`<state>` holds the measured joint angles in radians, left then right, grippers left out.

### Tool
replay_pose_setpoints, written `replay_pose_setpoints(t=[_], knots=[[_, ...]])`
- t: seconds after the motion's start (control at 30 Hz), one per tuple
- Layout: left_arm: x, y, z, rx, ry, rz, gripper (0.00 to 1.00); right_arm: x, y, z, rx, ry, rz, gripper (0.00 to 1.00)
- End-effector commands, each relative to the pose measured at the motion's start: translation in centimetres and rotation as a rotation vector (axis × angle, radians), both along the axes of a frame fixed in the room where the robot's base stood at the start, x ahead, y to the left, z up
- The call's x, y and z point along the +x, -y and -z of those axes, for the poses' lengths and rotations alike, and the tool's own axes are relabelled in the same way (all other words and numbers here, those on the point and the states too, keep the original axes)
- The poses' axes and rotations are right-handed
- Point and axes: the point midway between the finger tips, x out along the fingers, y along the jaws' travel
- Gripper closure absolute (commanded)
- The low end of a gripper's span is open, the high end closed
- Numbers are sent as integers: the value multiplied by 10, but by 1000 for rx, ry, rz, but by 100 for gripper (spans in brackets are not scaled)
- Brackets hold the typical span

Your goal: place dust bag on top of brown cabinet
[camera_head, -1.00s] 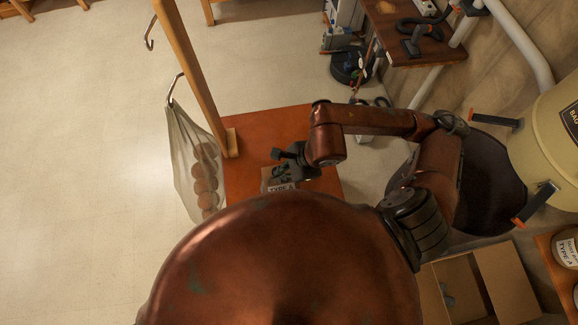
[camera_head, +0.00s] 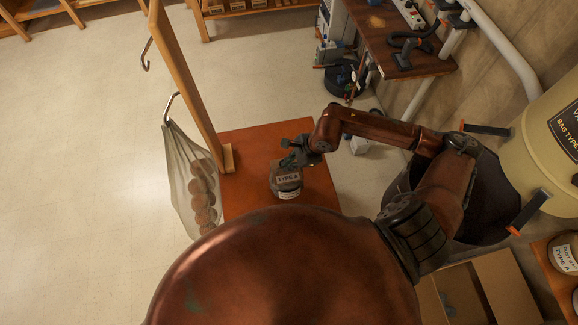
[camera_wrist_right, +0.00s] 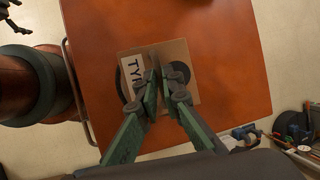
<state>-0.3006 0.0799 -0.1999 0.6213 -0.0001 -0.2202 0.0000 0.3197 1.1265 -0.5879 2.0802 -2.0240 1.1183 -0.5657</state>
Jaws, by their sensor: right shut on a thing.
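The dust bag (camera_head: 285,180), brownish with a white "TYPE A" label, is over the orange-brown cabinet top (camera_head: 245,146). In the right wrist view, its brown card collar (camera_wrist_right: 192,95) shows above the cabinet top (camera_wrist_right: 235,60), with a dark round part mostly behind the fingers. My right gripper (camera_head: 288,162) is shut on the dust bag; its green fingers (camera_wrist_right: 155,92) meet across the card. I cannot tell whether the bag touches the top. A dark piece at the wrist view's upper left looks like my left gripper (camera_wrist_right: 13,17), cut off by the edge.
A wooden post (camera_head: 190,80) with hooks stands at the cabinet's left edge; a mesh bag of round things (camera_head: 198,185) hangs there. A dark workbench (camera_head: 395,45) is at the back right. A cream drum (camera_head: 545,150) and an open cardboard box (camera_head: 470,295) are right.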

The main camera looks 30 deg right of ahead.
Motion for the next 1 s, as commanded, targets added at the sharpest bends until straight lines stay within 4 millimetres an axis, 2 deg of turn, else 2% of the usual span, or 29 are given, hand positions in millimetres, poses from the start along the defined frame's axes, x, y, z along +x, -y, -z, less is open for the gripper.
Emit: replay_pose_setpoints(t=[0.17, 0.43, 0.63, 0.67, 0.8, 0.9, 1.0], knots=[[0, 0, -2, 0, 0, 0, 0, 5, 3, 6, 2, 1, 0, 100], [1, 0, -15, 0, 2, 0, 0, 6, 5, 37, 1, 0, 0, 100], [1, 0, -14, 0, 2, 0, 0, 7, 5, 40, 1, 3, -1, 100], [1, 0, -14, 0, 1, 0, 0, 6, 5, 41, 0, 0, -1, 92], [1, 0, -14, 0, 1, 0, 0, 6, 5, 41, 0, 0, -1, 82], [1, 0, -14, 0, 1, 0, 0, 6, 5, 41, 0, 0, -1, 76], [1, 0, -14, 0, 1, 0, 0, 6, 5, 40, 0, 0, -1, 76]])
